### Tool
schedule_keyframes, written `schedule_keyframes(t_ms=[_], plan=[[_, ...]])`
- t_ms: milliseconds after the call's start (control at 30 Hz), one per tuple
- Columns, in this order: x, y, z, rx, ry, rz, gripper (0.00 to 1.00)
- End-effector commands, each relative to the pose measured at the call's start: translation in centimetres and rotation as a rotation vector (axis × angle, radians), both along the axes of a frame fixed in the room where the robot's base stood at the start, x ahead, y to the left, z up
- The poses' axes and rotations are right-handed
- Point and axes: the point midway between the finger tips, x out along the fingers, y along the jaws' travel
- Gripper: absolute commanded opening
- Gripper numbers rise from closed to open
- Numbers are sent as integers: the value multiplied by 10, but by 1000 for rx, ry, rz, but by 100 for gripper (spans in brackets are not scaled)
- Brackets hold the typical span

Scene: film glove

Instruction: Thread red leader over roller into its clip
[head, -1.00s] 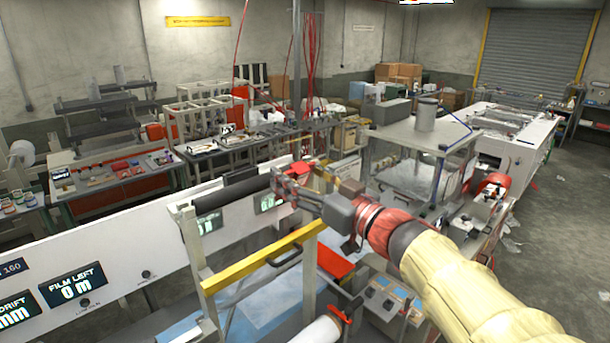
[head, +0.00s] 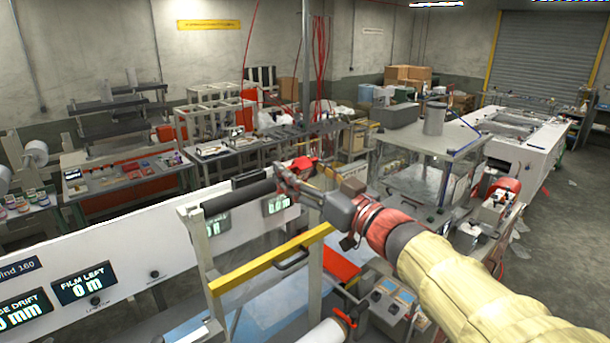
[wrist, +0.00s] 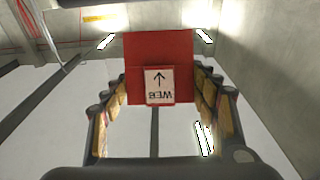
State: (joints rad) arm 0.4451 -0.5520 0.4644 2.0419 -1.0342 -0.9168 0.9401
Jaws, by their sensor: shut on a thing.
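The red leader (wrist: 145,50) is a flat red piece with a white label reading WEB and an arrow. In the wrist view it lies between the fingers of my gripper (wrist: 160,102), which is shut on it. In the head view my gripper (head: 282,178) is by the right end of the dark roller (head: 240,195). A red patch (head: 303,163) beside the fingers seems to be part of the leader. I cannot tell whether the leader touches the roller. I cannot make out the clip for certain.
A yellow bar (head: 262,262) crosses in front of the roller, with a dark handle on it. A white panel with displays (head: 85,285) runs along the left. A white film roll (head: 322,333) is below. Benches with equipment (head: 240,145) stand behind.

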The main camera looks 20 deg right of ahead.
Motion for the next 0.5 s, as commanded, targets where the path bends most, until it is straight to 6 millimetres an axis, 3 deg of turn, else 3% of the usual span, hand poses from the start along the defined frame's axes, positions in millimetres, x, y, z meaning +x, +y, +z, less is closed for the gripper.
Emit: schedule_keyframes(t_ms=[500], plan=[[36, 12, 30, 1, -1, 1, 34]])
